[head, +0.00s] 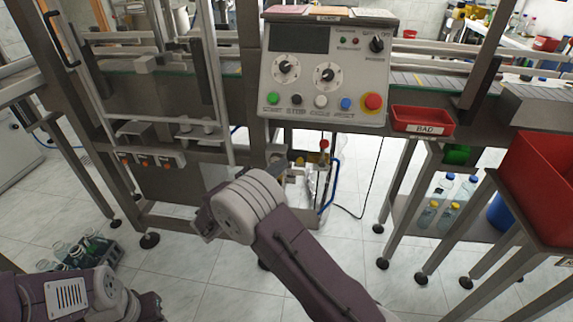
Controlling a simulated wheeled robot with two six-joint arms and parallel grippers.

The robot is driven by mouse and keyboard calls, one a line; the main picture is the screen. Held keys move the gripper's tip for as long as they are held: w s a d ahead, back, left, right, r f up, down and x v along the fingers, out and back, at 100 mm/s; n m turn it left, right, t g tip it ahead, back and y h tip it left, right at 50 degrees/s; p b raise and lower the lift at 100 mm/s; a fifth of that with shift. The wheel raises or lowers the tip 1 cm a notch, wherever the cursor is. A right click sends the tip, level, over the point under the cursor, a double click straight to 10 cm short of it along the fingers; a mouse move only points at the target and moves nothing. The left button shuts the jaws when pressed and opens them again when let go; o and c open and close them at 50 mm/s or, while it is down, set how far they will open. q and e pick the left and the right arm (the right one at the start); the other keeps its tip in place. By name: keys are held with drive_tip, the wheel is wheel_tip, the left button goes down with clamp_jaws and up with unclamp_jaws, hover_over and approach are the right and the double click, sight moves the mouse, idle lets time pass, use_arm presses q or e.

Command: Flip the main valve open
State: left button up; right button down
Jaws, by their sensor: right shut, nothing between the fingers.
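A small red-topped fitting (324,145) stands on a post under the control box, beside a blue hose. It may be the main valve, but it is too small to tell how its handle is turned. My right gripper (282,170) is shut and empty, just left of the fitting and apart from it in the picture. My right wrist partly hides the gripper and the parts below the machine. My left arm shows at the lower left, but its gripper is out of view.
The control box (325,68) with dials and coloured buttons hangs above my right gripper. A red BAD tray (422,121) and a large red bin (541,180) are at the right. A crate of bottles (78,252) stands on the floor at the left. Steel machine legs surround the area.

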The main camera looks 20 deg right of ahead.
sight(323, 153)
drive_tip(key=w+d+r+b, duration=0.1)
drive_tip(key=d, duration=0.9)
drive_tip(key=shift+w+d+r+b, duration=0.15)
drive_tip(key=shift+w+r+b, duration=0.05)
drive_tip(key=shift+w+b, duration=0.15)
